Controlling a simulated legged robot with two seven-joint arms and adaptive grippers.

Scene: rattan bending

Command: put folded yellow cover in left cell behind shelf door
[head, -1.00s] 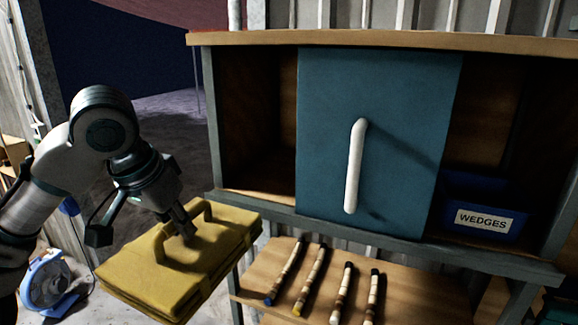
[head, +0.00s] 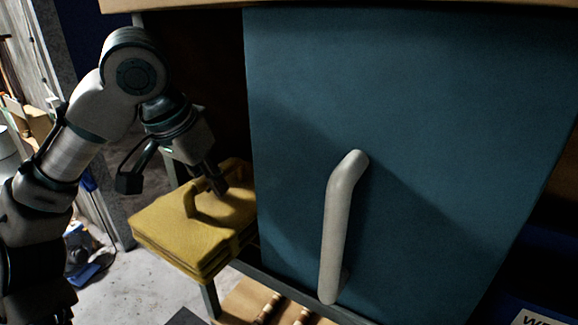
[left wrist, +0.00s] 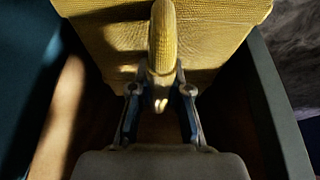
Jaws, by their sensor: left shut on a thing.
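The folded yellow cover (head: 205,235) hangs level at the open left cell (head: 205,70) of the shelf, close to the left edge of the blue-green door (head: 400,90). Its front end sticks out past the shelf edge; how far the far end is inside is hard to tell. My left gripper (head: 217,187) is shut on the cover's handle from above. In the left wrist view the handle (left wrist: 163,40) lies between the fingertips, with the cover (left wrist: 215,35) beyond, between the door side and a shelf side board (left wrist: 275,95). My right gripper is not in view.
The door covers the middle of the shelf and bears a pale upright handle (head: 340,225). A blue wedges bin (head: 545,275) sits at the right. Striped rods (head: 268,308) lie on a lower wooden board. Open floor lies at the left.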

